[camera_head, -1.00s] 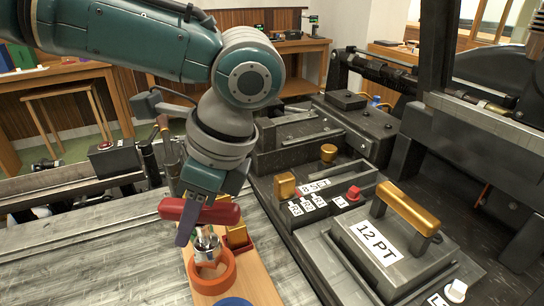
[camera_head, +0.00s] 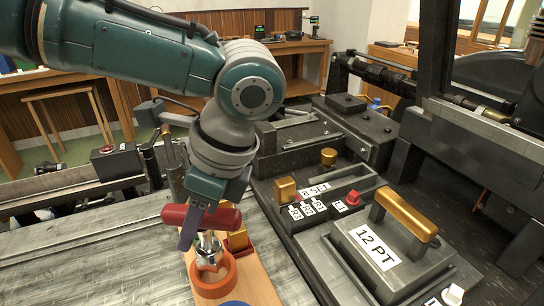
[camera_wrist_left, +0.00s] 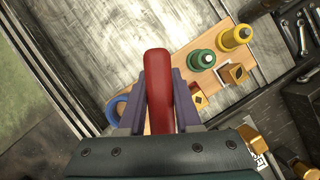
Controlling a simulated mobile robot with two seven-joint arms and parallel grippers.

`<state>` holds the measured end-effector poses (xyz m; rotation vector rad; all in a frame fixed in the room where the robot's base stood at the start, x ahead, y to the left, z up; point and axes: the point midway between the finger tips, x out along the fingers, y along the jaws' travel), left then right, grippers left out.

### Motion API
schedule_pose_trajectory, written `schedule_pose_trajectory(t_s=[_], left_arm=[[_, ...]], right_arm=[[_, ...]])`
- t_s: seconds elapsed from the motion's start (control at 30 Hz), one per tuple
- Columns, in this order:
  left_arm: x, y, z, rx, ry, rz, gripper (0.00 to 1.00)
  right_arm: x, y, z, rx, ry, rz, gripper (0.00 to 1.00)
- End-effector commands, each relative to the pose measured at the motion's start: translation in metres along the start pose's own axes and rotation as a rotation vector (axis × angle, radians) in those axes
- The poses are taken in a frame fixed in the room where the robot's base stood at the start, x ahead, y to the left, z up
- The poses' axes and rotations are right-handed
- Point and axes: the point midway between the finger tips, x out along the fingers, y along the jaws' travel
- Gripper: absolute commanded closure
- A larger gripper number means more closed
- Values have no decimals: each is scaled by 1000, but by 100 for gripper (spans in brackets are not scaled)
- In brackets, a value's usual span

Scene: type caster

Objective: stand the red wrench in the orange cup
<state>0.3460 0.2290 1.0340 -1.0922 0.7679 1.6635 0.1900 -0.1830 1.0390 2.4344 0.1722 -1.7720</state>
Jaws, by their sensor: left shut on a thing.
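My left gripper (camera_head: 189,232) is shut on the red wrench (camera_head: 219,218), its purple fingers on either side of the red handle. The handle lies roughly level across the head view, and the wrench's silvery end shows just below it. The orange cup (camera_head: 214,283) stands on the wooden board right under the gripper. The silvery end is over the cup's opening; I cannot tell how deep it reaches. In the left wrist view the red handle (camera_wrist_left: 158,85) sits between the fingers, and the cup is hidden there.
The wooden board (camera_head: 258,284) also carries a blue ring-like piece (camera_wrist_left: 114,108), a green piece (camera_wrist_left: 202,60) and a yellow piece (camera_wrist_left: 233,38). Dark machinery with a gold-handled "12 PT" block (camera_head: 385,250) stands to the right. The metal surface (camera_head: 90,255) at left is clear.

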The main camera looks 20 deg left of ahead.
Motion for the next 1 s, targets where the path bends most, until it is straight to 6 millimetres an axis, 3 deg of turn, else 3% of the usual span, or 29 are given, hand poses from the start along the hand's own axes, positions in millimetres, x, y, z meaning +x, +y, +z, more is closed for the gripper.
schedule_pose_trajectory(t_s=[1.0], left_arm=[[0, 0, 0, 0, 0, 0, 100]], right_arm=[[-6, 0, -2, 2, 0, -2, 43]])
